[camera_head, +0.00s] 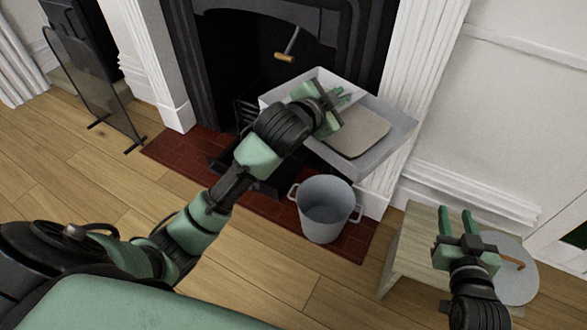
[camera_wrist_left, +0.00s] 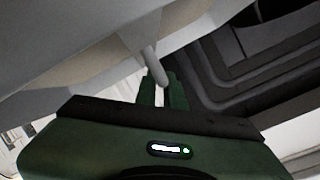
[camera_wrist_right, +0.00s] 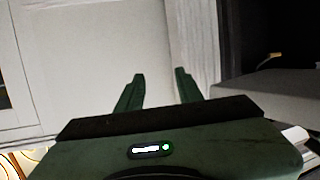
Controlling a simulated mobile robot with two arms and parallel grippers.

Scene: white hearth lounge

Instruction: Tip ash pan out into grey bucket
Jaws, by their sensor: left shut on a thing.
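The ash pan (camera_head: 385,112) is a wide, shallow grey tray with a flat beige-grey layer of ash (camera_head: 358,133) in it. In the head view it is in the air before the fireplace, its near corner above and behind the bucket. My left gripper (camera_head: 333,98) is shut on the pan's handle; the left wrist view shows the fingers around a thin grey bar (camera_wrist_left: 155,70) beside the pan. The grey bucket (camera_head: 325,208) stands upright on the hearth, its visible inside looking empty. My right gripper (camera_head: 456,222) is open and empty, above the small table at right.
A red tiled hearth (camera_head: 190,155) lies before the dark fireplace (camera_head: 230,50). A pale wooden table (camera_head: 415,225) with a round grey disc (camera_head: 520,270) stands at the right. A fire screen (camera_head: 90,75) stands at the left. Wooden floor (camera_head: 90,180) at the left is clear.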

